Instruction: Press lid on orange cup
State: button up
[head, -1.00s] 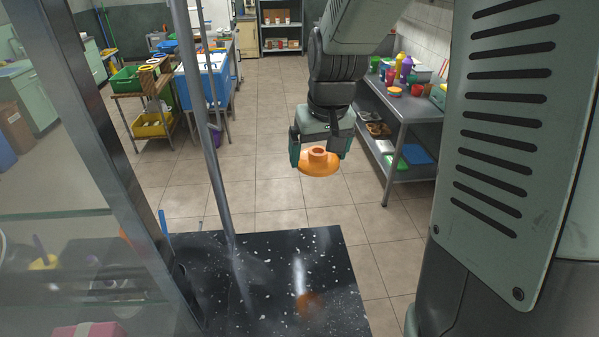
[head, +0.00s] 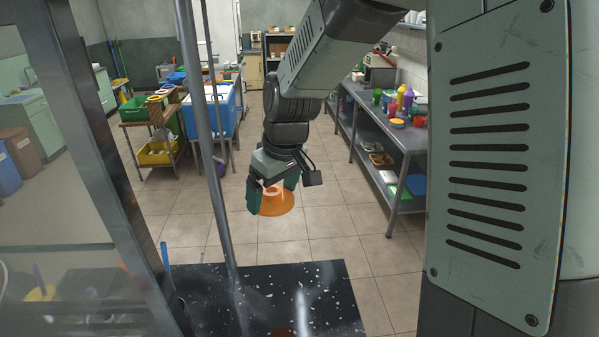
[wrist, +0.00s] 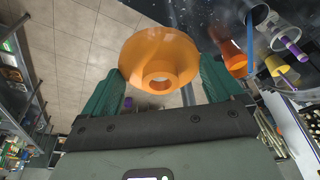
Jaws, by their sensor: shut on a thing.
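My gripper (head: 274,194) is shut on an orange lid (head: 275,203), a wide flared disc with a round raised collar. The lid hangs in the air beyond the black speckled counter, above the tiled floor. In the wrist view the lid (wrist: 160,55) sits between the two green fingers, its collar and hole facing the camera. An orange cup (wrist: 236,60) shows at the right of the wrist view by the dark counter, apart from the lid.
The black speckled counter (head: 310,290) has clear room in front. A thin metal pole (head: 205,140) rises at its left, near a glass-sided frame. A yellow cup (wrist: 281,68) stands near the orange cup. A grey shelf table (head: 385,125) with colourful cups stands at the right.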

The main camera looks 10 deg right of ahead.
jog(key=w+a+f+n+g, duration=0.1)
jog(key=a+f+n, duration=0.2)
jog(key=a, duration=0.8)
jog(key=w+a+f+n+y, duration=0.1)
jog(key=a+f+n, duration=0.15)
jog(key=a, duration=0.85)
jog(key=w+a+f+n+g, duration=0.1)
jog(key=a+f+n, duration=0.25)
jog(key=a, duration=0.85)
notch_tip(320, 180, down, 7)
jog(key=m, duration=0.1)
jog(key=shift+s+d+r, duration=0.2)
jog(key=shift+s, duration=0.05)
jog(key=shift+f, duration=0.2)
jog(key=o, duration=0.6)
jog(key=shift+o, duration=0.2)
notch_tip(320, 180, up, 7)
dwell(0.6)
